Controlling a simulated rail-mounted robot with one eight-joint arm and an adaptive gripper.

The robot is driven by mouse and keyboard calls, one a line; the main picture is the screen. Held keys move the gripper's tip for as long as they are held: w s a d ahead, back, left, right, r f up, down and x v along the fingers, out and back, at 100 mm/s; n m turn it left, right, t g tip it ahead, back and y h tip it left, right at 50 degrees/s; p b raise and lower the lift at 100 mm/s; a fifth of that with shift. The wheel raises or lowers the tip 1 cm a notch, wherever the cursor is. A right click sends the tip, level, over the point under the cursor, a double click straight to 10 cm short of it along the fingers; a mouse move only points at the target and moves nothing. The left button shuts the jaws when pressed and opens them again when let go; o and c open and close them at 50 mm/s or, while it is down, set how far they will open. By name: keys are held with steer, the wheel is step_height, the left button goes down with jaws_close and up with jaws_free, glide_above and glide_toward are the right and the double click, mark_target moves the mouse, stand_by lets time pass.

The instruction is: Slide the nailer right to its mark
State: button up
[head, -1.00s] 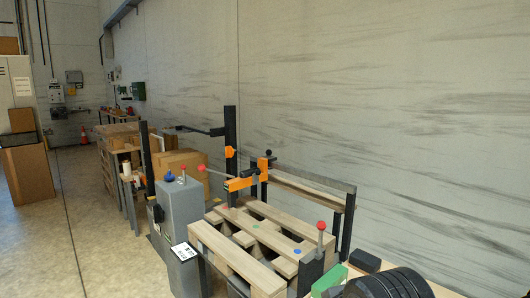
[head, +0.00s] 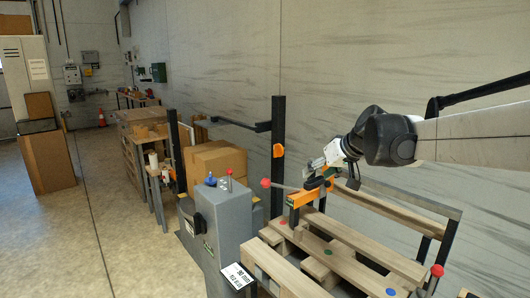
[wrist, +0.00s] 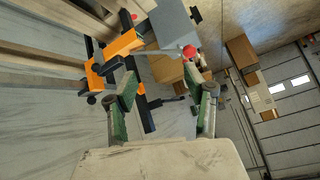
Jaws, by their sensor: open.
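The nailer (head: 300,199) is an orange clamp-like unit over the far left of the wooden pallet (head: 345,233), with a rod ending in a red ball (head: 266,183). Coloured dots mark a pallet board: a green dot (head: 328,252) and a blue dot (head: 390,292) lie right of the nailer. My gripper (head: 318,180) is at the top of the nailer and hides part of it. In the wrist view my gripper (wrist: 168,86) has its green fingers apart. The orange nailer (wrist: 122,45) lies beyond the left finger, and the red ball (wrist: 189,51) shows between the fingers; contact is unclear.
A metal rail frame (head: 400,201) runs behind the pallet. A grey cabinet (head: 229,226) with a red-knobbed lever stands left of the pallet. A black post (head: 278,150) rises behind it, near cardboard boxes (head: 215,165). A red-knobbed lever (head: 436,271) stands at lower right.

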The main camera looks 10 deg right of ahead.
steer(key=w+d+t+y+p, duration=0.1)
steer(key=w+d+t+p, duration=0.15)
steer(key=w+d, duration=1.3)
steer(key=shift+n+t+y, duration=0.5)
steer(key=shift+t, duration=0.35)
steer(key=w+d+f, duration=0.1)
steer(key=w+d, duration=0.2)
steer(key=d, duration=0.1)
steer(key=w+d+f+p, duration=0.1)
steer(key=w+d+f, duration=0.1)
steer(key=w+d, duration=0.1)
steer(key=w+d+f+p, duration=0.1)
steer(key=w+d+f, duration=0.1)
steer(key=d, duration=0.3)
steer(key=shift+w+d+f, duration=0.1)
steer(key=shift+w+d, duration=0.05)
steer(key=shift+w, duration=0.3)
steer(key=shift+w+d+f, duration=0.1)
steer(key=shift+w+d, duration=0.05)
steer(key=shift+w, duration=0.25)
steer(key=p+x, duration=0.1)
steer(key=x, duration=1.2)
steer(key=shift+w+f+p, duration=0.1)
steer(key=shift+w+p, duration=0.15)
steer(key=shift+p, duration=0.15)
jaws_close()
